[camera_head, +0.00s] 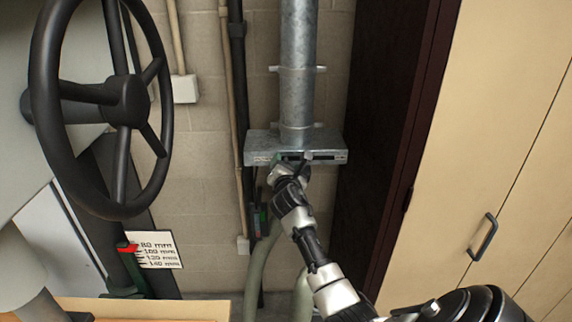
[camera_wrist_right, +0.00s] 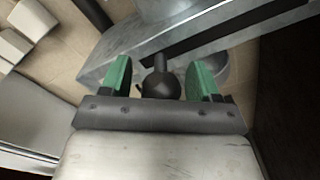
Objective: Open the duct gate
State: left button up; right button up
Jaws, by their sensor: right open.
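The duct gate is a galvanized metal box (camera_head: 258,145) at the lower end of a vertical round duct (camera_head: 298,100) on the back wall. A dark slot runs along its front face. A dark handle with a round knob (camera_wrist_right: 160,86) sticks out from it. My right gripper (camera_head: 281,164) is at the front of the box, left of its middle. In the right wrist view the green fingers of this gripper (camera_wrist_right: 160,74) are open, one on each side of the knob, with gaps showing. The gate's inside is hidden. My left gripper is not in view.
A large black handwheel (camera_head: 122,101) on a grey machine stands at the left. Below it is a millimetre scale sign (camera_head: 160,250) with a red marker. A beige cabinet (camera_head: 500,110) with a dark handle (camera_head: 482,237) fills the right. Pipes run along the wall.

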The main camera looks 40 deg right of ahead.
aim_at(328, 158)
jog(key=shift+w+d, duration=0.2)
grip_shut()
jog(key=s+d+p, duration=0.1)
jog(key=s+d, duration=0.1)
jog(key=d, duration=0.1)
jog(key=s+d+p, duration=0.1)
jog(key=s+d, duration=0.2)
jog(key=s+d+p, duration=0.1)
jog(key=s+d, duration=0.2)
jog(key=shift+s+d+p, duration=0.15)
jog(key=shift+d+p, duration=0.2)
jog(key=shift+p, duration=0.05)
grip_release()
jog(key=shift+a, duration=0.1)
